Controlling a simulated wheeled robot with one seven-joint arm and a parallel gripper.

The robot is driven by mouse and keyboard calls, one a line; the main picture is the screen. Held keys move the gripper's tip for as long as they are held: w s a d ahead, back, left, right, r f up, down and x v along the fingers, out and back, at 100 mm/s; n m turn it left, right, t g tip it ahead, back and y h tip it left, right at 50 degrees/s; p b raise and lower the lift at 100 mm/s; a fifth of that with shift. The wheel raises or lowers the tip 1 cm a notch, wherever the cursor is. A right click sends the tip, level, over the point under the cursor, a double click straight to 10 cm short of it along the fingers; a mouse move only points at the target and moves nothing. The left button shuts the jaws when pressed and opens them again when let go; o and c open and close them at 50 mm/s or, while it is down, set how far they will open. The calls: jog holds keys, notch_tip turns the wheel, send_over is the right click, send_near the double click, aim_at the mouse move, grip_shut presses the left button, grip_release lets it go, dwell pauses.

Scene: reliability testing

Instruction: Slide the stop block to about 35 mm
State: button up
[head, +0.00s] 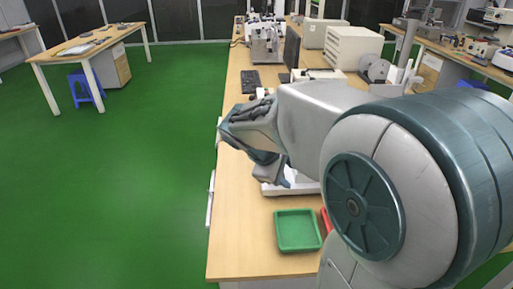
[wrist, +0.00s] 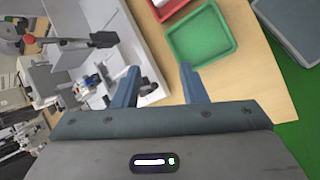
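My gripper (head: 279,176) reaches down over the bench beside a white instrument, whose base (head: 290,189) shows just under it in the head view. In the wrist view my gripper (wrist: 159,67) is open, its two blue-grey fingers apart with nothing between them. The white instrument (wrist: 118,22) lies ahead and left there, with a dark bar-shaped part (wrist: 104,40) across it. The left finger overlaps the instrument's edge in the picture; whether it touches cannot be told. I cannot make out which part is the stop block, nor any scale marks.
A green tray (head: 298,231) stands near the bench front, with a red tray (head: 326,219) beside it, partly hidden by my arm. The wooden bench (head: 238,240) is clear left of the green tray. A keyboard (head: 250,81) and other instruments stand farther back.

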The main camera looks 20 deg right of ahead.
jog(key=w+f+n+t+h+b, duration=0.25)
jog(key=w+f+n+b, duration=0.25)
jog(key=w, duration=0.4)
jog(key=w+a+f+n+t+h+b, duration=0.1)
jog(key=w+f+n+t+h+b, duration=0.1)
jog(key=w+f+n+h+b, duration=0.45)
jog(key=w+f+n+t+b, duration=0.3)
jog(key=w+f+n, duration=0.15)
jog(key=w, duration=0.55)
jog(key=shift+m, duration=0.4)
jog(key=x, duration=1.3)
jog(key=shift+w+d+f+b, duration=0.2)
jog(key=shift+w+d+b, duration=0.05)
jog(key=shift+b, duration=0.1)
grip_shut()
